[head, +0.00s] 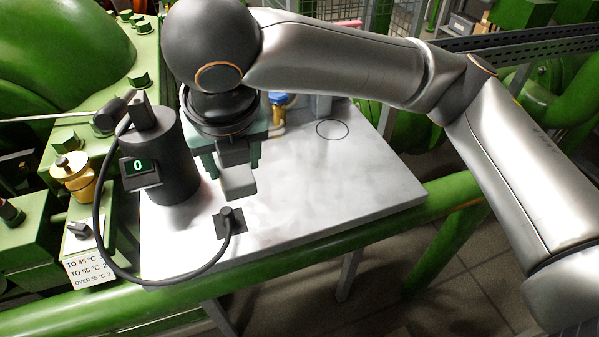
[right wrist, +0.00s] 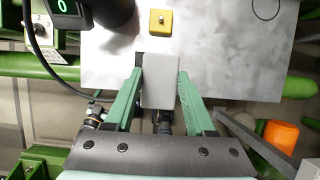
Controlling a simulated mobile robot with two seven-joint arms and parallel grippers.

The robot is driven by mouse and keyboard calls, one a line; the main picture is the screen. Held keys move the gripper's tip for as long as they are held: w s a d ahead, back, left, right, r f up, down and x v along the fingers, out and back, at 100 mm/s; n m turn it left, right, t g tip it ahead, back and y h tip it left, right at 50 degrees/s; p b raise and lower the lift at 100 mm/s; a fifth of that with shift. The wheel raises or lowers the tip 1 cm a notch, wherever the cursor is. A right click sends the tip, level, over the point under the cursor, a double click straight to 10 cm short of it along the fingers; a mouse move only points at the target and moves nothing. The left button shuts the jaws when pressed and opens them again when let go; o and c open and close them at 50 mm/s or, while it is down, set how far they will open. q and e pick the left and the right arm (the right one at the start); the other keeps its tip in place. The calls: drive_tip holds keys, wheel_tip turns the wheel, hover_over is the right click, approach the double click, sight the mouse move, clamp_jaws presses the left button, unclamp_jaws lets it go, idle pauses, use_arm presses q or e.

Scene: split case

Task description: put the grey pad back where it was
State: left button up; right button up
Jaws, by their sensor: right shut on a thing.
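The grey pad (head: 238,182) is a small light-grey block. It is held in my right gripper (head: 234,163), which points down over the white tabletop (head: 340,180). In the right wrist view, the pad (right wrist: 159,84) sits between the two green fingers of the right gripper (right wrist: 160,76). The pad appears to be above the table, but its exact height is unclear. A dark square plate (head: 231,222) with a cabled knob lies on the table just in front of the pad. A thin black circle (head: 332,129) is marked further back on the table. My left gripper is not in view.
A black cylinder (head: 172,165) with a small display reading 0 stands at the table's left, its cable looping to the plate. A temperature card (head: 90,270) is at lower left. A yellow block (right wrist: 163,22) is on the table. The table's right side is clear.

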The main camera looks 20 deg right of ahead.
drive_tip(key=w+d+f, duration=0.2)
drive_tip(key=d, duration=0.1)
drive_tip(key=w+d+f, duration=0.2)
drive_tip(key=d+f, duration=0.1)
drive_tip(key=w+d+f+b, duration=0.1)
drive_tip(key=w+d+f, duration=0.1)
drive_tip(key=d+f, duration=0.1)
drive_tip(key=shift+d, duration=0.4)
drive_tip(key=shift+w+d+f, duration=0.3)
drive_tip(key=shift+d+f, duration=0.15)
drive_tip(key=shift+f, duration=0.2)
wheel_tip(320, 180, down, 3)
drive_tip(key=shift+d+f, duration=0.15)
drive_tip(key=shift+f, duration=0.1)
drive_tip(key=o, duration=1.2)
